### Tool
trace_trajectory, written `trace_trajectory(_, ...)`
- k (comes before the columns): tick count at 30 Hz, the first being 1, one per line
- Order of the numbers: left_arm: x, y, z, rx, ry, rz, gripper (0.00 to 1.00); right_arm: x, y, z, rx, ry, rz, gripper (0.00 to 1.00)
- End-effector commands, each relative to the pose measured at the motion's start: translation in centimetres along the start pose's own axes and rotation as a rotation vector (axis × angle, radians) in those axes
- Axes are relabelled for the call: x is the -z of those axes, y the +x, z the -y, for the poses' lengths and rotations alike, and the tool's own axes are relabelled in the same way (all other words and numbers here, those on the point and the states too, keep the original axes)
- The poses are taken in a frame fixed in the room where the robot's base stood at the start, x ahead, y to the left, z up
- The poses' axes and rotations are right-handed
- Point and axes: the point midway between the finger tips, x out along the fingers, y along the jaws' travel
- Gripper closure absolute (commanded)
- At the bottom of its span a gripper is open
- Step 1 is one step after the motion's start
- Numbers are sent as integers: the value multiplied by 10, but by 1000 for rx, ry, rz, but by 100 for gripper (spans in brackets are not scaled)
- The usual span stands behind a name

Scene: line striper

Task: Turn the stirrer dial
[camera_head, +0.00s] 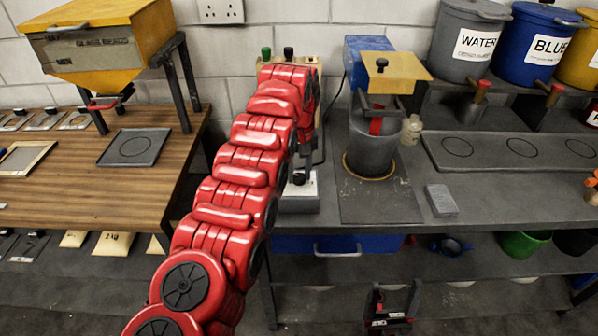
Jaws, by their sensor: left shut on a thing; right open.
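The stirrer has a blue motor housing (361,52) and a yellow plate (403,72) with a black knob (382,63) above a dark grey pot (370,150). A small light grey box (300,204) stands left of the pot. A dark knob-like piece (299,178) shows at its top; I cannot tell for certain that it is the stirrer dial. My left arm reaches over from the lower left. My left gripper (303,165) is down at this box, shut on the dark knob, partly hidden by my arm. My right gripper (390,312) is open and empty, low in front of the bench.
A grey block (441,200) lies right of the pot. A long grey tray (515,152) with ring marks lies at the right, below the grey WATER bucket (468,45) and the BLUE bucket (543,45). A wooden table (60,190) is at the left.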

Motion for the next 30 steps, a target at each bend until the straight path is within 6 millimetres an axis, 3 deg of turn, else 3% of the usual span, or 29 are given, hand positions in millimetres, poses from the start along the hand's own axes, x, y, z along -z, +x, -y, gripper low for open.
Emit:
trace_trajectory(15, 0, 0, 0, 2, -414, 0, 100, 1, 6, 0, 0, 0, 0, 28)
trace_trajectory(30, 0, 1, 0, 2, -551, 0, 100, 2, 8, 0, 0, 0, 0, 28)
